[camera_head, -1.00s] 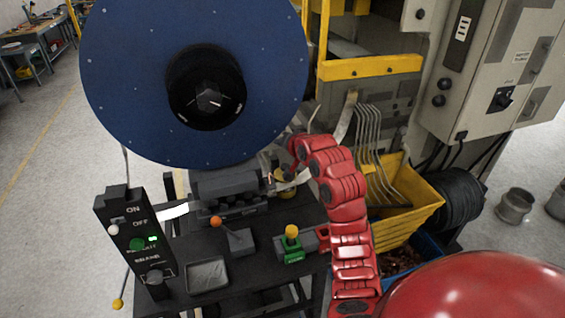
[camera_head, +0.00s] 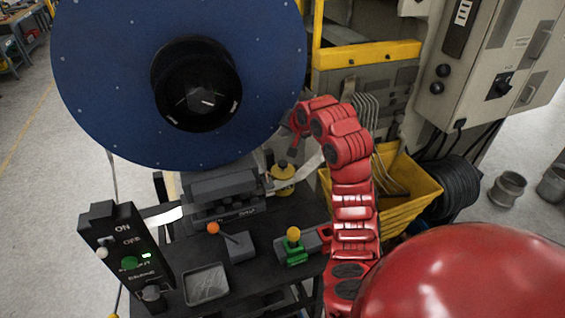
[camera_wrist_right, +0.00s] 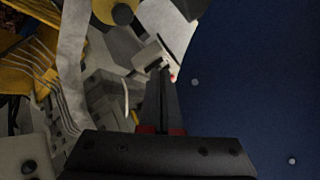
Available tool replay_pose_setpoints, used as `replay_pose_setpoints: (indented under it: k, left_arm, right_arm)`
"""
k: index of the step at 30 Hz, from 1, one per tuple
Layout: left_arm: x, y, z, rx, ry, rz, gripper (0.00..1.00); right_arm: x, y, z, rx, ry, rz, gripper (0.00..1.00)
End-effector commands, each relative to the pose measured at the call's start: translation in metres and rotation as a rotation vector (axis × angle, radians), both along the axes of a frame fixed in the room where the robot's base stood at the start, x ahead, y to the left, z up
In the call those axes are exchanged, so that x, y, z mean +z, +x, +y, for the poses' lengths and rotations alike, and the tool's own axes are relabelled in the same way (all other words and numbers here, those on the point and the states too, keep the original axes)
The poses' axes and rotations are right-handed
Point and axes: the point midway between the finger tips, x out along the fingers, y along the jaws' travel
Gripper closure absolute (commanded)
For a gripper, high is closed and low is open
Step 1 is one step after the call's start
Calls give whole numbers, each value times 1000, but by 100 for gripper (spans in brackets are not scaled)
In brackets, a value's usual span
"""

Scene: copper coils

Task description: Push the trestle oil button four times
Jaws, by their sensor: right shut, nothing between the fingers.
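A small yellow round fitting (camera_head: 283,181) with a dark top stands at the back of the black bench, below the blue disc. It looks like the oil part, but I cannot tell for sure which part is the button. A yellow round piece with a dark centre (camera_wrist_right: 122,13) shows at the top of the right wrist view. My right gripper (camera_head: 292,152) is above the fitting, apart from it in the head view. Its fingers (camera_wrist_right: 162,75) are shut and empty, close to a pale grey block (camera_wrist_right: 152,53). My left gripper is not in view.
The big blue disc (camera_head: 110,90) is close to the gripper's left. A pale metal strip (camera_head: 310,176) runs right of the fitting. The bench holds an orange-knob lever (camera_head: 213,228), a yellow-knob green valve (camera_head: 293,247) and an ON/OFF box (camera_head: 125,250). A yellow bin (camera_head: 415,207) stands right.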

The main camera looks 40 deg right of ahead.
Motion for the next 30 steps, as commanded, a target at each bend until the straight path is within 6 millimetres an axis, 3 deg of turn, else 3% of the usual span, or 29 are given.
replay_pose_setpoints:
  k: [8, 22, 30]
  left_arm:
    - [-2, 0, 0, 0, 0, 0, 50]
    - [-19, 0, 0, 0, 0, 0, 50]
    - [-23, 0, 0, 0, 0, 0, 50]
  right_arm:
    - [-13, 0, 0, -1, 1, 0, 100]
    - [-77, 0, 0, 2, 2, 2, 100]
    - [-88, 0, 0, 0, 0, -1, 100]
